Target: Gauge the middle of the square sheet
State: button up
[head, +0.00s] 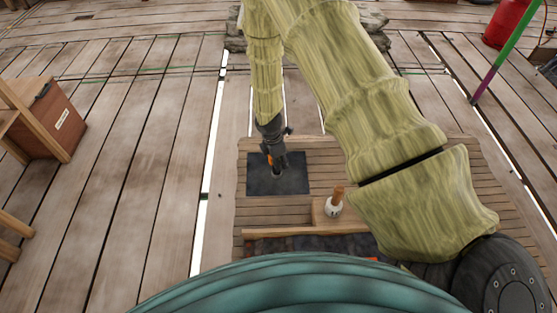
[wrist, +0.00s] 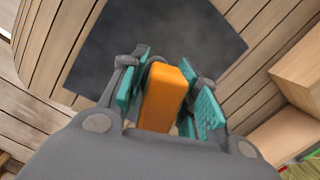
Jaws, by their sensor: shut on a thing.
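The square sheet (head: 293,180) is dark grey and lies flat on a slatted wooden table. In the wrist view the sheet (wrist: 160,35) fills the upper middle, its near part hidden by my gripper. My gripper (head: 274,165) points down over the left-middle part of the sheet. In the wrist view my gripper (wrist: 170,100) has its teal pads shut on an orange block-shaped thing (wrist: 168,92). The lower end of the orange thing is hard to make out, so I cannot tell whether it touches the sheet.
The slatted table (head: 260,215) carries a white round bottle with an orange-brown top (head: 334,205) in a wooden holder, right of the sheet. A brown wooden box (head: 55,120) stands at left. A red cylinder (head: 507,22) stands far right.

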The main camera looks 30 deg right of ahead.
jog(key=o, duration=1.2)
jog(key=r, duration=0.4)
jog(key=a+r, duration=0.1)
jog(key=r, duration=0.7)
jog(key=shift+a, duration=0.4)
jog(key=shift+f, duration=0.1)
